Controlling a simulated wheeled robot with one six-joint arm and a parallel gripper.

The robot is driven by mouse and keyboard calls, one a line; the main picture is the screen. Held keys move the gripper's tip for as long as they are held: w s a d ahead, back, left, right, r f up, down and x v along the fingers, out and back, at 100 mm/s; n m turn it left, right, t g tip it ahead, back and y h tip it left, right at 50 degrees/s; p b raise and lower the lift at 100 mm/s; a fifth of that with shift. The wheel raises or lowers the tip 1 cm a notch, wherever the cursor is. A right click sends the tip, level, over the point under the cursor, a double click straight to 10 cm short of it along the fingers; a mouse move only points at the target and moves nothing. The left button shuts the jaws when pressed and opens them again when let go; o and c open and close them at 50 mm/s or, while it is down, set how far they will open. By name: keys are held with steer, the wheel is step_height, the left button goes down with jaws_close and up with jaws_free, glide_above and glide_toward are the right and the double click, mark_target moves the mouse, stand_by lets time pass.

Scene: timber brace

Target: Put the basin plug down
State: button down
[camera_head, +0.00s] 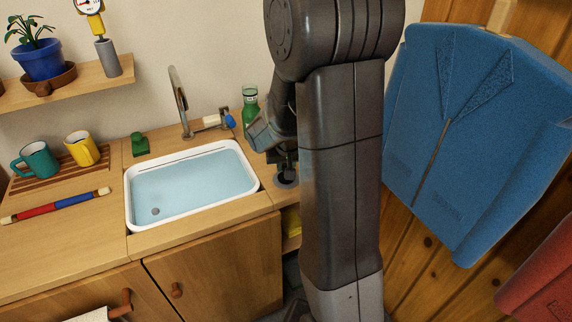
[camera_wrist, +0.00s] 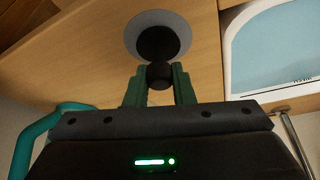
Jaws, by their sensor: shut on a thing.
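My gripper (camera_wrist: 158,82) is shut on the round black knob of the basin plug (camera_wrist: 157,45). In the wrist view the plug's dark body shows beyond the fingertips, in front of a pale grey disc (camera_wrist: 131,37) on the wooden counter. I cannot tell whether the plug touches the disc. In the head view my gripper (camera_head: 287,172) points down at the counter right of the basin, largely hidden by my arm. The white basin (camera_head: 133,212) holds pale blue water, with a drain spot visible at its lower left.
A tap (camera_head: 182,105) stands behind the basin, with a green bottle (camera_head: 250,103) to its right. A green block-like item (camera_head: 139,144) sits at the basin's back left. Two mugs stand farther left. A blue hanging thing (camera_head: 470,120) is right of my arm.

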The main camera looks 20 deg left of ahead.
steer(key=shift+f, duration=0.1)
steer(key=shift+f+b, duration=0.15)
steer(key=shift+b, duration=0.15)
steer(key=c, duration=1.2)
jaws_free()
steer(key=shift+c, duration=0.2)
steer(key=shift+r+p, duration=0.35)
steer(key=p+v, duration=0.1)
steer(key=v, duration=1)
steer(key=shift+s+r, duration=0.15)
steer(key=shift+r, duration=0.2)
